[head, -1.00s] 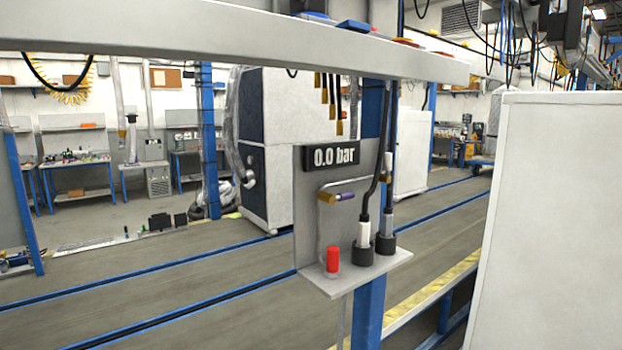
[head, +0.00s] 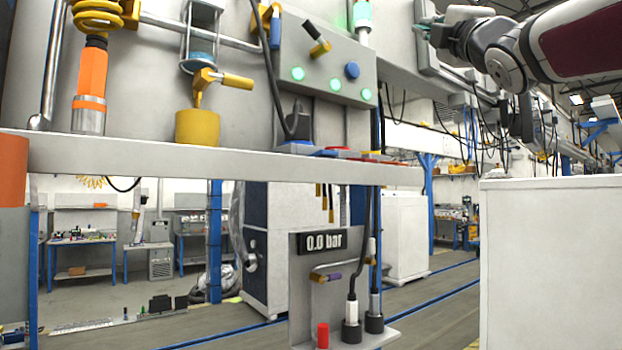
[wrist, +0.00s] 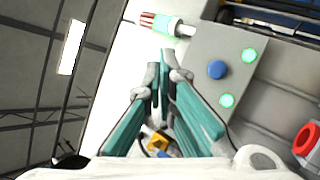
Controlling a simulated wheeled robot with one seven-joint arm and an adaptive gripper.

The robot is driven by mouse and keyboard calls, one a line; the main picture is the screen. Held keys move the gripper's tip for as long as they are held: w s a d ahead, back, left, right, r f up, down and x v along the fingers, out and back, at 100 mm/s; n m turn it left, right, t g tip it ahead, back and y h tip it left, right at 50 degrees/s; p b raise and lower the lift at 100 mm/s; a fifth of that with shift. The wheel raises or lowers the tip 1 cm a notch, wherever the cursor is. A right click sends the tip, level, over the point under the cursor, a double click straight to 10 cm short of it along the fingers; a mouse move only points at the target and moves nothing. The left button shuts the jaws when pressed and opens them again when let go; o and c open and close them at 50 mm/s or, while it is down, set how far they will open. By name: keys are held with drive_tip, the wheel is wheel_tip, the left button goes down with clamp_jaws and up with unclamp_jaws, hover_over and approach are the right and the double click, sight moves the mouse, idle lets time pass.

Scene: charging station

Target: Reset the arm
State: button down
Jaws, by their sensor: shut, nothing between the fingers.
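My gripper (head: 430,27) shows at the upper right of the head view, at the end of my raised arm. In the wrist view its two teal fingers (wrist: 160,77) come together at the tips, with nothing between them. It is apart from the grey control box (head: 305,62), which lies to its left in the head view. The box has several lit green buttons, a blue button (head: 352,70) and a black-and-yellow lever (head: 318,46). The blue button also shows in the wrist view (wrist: 217,69), right of the fingertips.
A white shelf (head: 230,160) crosses the view, with a yellow valve (head: 225,80) and an orange cylinder (head: 92,75) above it. A white cabinet (head: 550,260) stands at the right.

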drive_tip(key=s+d+f+m+g+h, duration=0.25)
drive_tip(key=f+m+g, duration=0.35)
drive_tip(key=f, duration=0.9)
drive_tip(key=s+d+f+m+g+h, duration=0.1)
drive_tip(key=s+f+m+g+h, duration=0.25)
drive_tip(key=f+m, duration=0.85)
drive_tip(key=s+a+f+m+g, duration=0.1)
drive_tip(key=s+a+f+g, duration=0.1)
drive_tip(key=s+f, duration=0.5)
drive_tip(key=s+a+f+m+g+y, duration=0.1)
drive_tip(key=s+f+g, duration=0.4)
drive_tip(key=f, duration=1)
drive_tip(key=s+a+f+m+g, duration=0.1)
drive_tip(key=s+a+f+g, duration=0.2)
drive_tip(key=s+f, duration=0.6)
drive_tip(key=shift+f+y, duration=0.3)
drive_tip(key=shift+f, duration=0.65)
drive_tip(key=shift+a, duration=0.1)
